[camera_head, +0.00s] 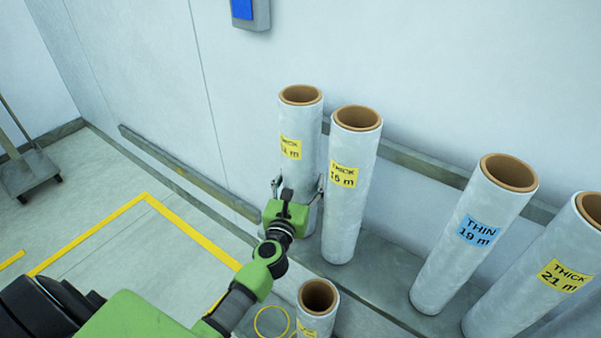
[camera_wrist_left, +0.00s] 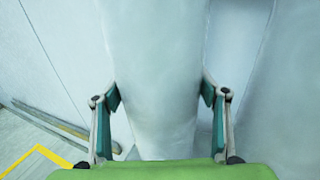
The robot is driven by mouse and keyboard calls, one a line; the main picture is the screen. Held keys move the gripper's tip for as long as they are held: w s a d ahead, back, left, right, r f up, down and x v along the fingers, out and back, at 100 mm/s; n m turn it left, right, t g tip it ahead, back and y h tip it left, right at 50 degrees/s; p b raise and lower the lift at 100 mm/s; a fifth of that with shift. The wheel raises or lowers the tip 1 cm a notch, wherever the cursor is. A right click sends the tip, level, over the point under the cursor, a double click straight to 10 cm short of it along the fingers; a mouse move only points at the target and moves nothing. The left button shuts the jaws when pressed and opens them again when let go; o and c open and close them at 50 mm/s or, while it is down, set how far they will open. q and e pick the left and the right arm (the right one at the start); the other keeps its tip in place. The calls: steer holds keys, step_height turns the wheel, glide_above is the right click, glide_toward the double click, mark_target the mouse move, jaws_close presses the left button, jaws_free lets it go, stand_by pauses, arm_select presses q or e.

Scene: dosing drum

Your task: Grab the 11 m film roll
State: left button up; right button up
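The roll whose yellow label reads THICK and what looks like 11 m (camera_head: 301,125) stands upright by the wall, leftmost of the tall rolls. The label's number is small and hard to read. My left gripper (camera_head: 297,187) is at this roll's lower half, with one finger on each side of it. In the left wrist view the pale roll (camera_wrist_left: 157,70) fills the middle between the fingers (camera_wrist_left: 160,94). The fingers are spread wide with the pads close to its sides; firm contact cannot be made out. My right gripper is not in view.
The THICK roll reading about 15 m (camera_head: 348,210) stands close on the right. Further right are THIN 19 m (camera_head: 458,265) and THICK 21 m (camera_head: 520,290). A short roll (camera_head: 318,296) stands in front. A wall rail (camera_head: 420,163) runs behind.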

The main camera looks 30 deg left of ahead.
arm_select(q)
steer(key=c, duration=0.6)
steer(key=shift+w+r, duration=0.1)
steer(key=shift+r, duration=0.15)
steer(key=shift+c, duration=0.7)
